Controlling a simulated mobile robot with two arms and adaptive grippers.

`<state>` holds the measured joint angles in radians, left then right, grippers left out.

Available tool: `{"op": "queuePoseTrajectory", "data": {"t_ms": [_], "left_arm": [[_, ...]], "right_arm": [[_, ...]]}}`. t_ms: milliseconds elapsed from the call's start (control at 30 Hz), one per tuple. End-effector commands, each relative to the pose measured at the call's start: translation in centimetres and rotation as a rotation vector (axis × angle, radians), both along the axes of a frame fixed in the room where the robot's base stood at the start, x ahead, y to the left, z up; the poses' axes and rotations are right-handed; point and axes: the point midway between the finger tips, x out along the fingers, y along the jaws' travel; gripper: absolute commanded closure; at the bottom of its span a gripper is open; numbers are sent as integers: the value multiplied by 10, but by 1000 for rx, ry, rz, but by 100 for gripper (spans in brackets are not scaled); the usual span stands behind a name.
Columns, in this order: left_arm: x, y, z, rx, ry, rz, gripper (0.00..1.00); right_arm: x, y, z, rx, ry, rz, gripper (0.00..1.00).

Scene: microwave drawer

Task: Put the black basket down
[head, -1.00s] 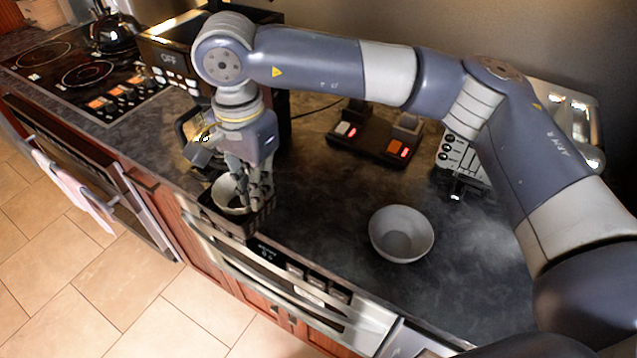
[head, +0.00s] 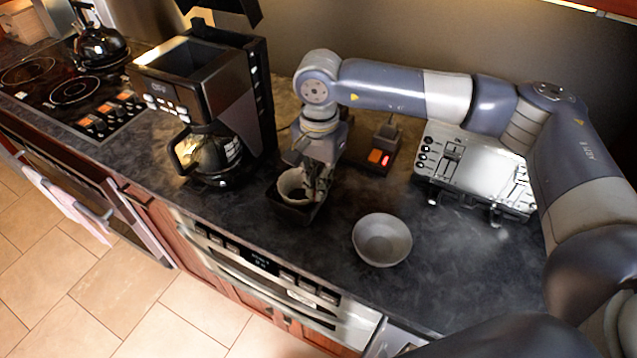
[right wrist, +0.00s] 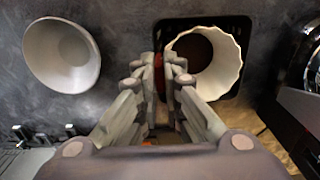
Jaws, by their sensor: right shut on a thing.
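The black basket (head: 292,211) is at the counter, right of the coffee maker and near the front edge. A white, wavy-rimmed liner (head: 290,184) sits inside it. The right wrist view shows the basket (right wrist: 240,24) around the liner (right wrist: 210,62). My right gripper (head: 316,192) points down at the basket's right side and is shut on it; the fingers (right wrist: 166,80) partly hide that side. Whether the basket's base touches the counter is hard to tell. My left gripper is not in view.
A coffee maker (head: 205,90) with its glass carafe (head: 212,155) stands left of the basket. A grey bowl (head: 382,240) sits to the right on open counter (head: 430,270). A toaster (head: 480,175) and a small device with a red light (head: 375,158) stand behind.

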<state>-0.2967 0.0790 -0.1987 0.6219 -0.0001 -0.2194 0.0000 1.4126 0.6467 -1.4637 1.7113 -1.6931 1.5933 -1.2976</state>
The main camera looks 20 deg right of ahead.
Motion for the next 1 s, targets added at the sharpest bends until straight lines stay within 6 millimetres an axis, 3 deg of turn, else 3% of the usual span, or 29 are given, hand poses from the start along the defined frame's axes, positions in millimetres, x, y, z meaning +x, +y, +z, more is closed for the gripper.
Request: {"op": "queuePoseTrajectory", "data": {"t_ms": [200, 633, 667, 733, 1000], "left_arm": [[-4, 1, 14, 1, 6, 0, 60], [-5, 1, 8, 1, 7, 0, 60], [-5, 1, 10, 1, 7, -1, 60], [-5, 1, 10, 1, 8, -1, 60], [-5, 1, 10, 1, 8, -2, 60]], "right_arm": [[0, 0, -18, -1, 1, -2, 100], [0, 0, -26, 1, -2, -2, 100], [0, 0, -24, 0, -1, -2, 85], [0, 0, -24, 0, -1, -2, 72], [0, 0, -24, 0, -1, -2, 72]]}}
